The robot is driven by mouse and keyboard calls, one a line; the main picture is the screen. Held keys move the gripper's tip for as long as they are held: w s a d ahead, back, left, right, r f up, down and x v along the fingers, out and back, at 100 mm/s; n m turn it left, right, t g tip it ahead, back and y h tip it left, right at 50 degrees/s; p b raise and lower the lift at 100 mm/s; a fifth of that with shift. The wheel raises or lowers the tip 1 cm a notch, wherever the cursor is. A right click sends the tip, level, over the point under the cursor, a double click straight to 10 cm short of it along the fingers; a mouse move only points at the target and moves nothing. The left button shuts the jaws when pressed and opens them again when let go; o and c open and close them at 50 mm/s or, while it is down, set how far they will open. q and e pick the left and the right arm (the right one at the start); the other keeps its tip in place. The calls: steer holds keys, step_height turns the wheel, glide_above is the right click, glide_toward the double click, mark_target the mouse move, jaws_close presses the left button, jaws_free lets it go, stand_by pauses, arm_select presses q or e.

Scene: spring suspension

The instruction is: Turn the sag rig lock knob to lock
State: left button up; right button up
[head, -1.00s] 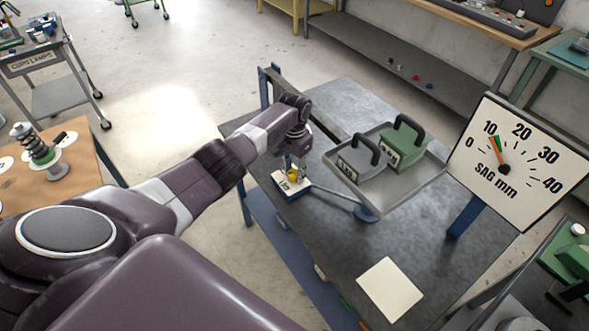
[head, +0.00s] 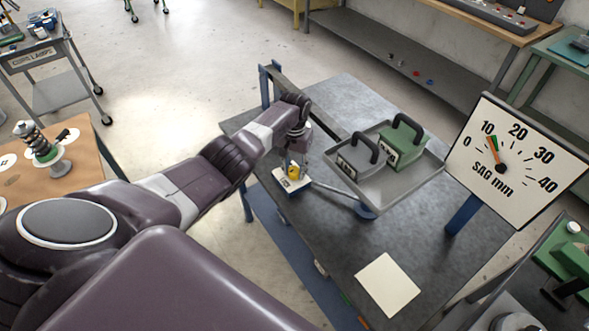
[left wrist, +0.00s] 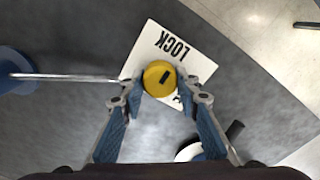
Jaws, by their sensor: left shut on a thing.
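The yellow lock knob (head: 294,172) sits on a white plate (head: 284,186) near the left edge of the grey bench. In the left wrist view the knob (left wrist: 160,78) has a short black mark slanting to the upper right. The word LOCK stands upside down on the plate (left wrist: 203,64) above the knob; other lettering below is mostly hidden. My left gripper (left wrist: 162,92) is shut on the knob, one finger on each side. In the head view the same gripper (head: 293,158) reaches down from above. My right gripper is not in view.
A metal rod (left wrist: 65,77) runs from beside the plate to a round blue base (left wrist: 14,72). A tray (head: 400,190) with a grey weight (head: 358,160) and a green weight (head: 402,146) is to the right. The SAG mm dial (head: 515,165) has its needle near 10.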

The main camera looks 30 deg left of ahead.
mark_target(294, 169)
arm_select(q)
steer(key=shift+w+r, duration=0.15)
steer(key=o, duration=1)
steer(key=shift+c, duration=0.2)
steer(key=shift+o, duration=1)
step_height(294, 169, up, 12)
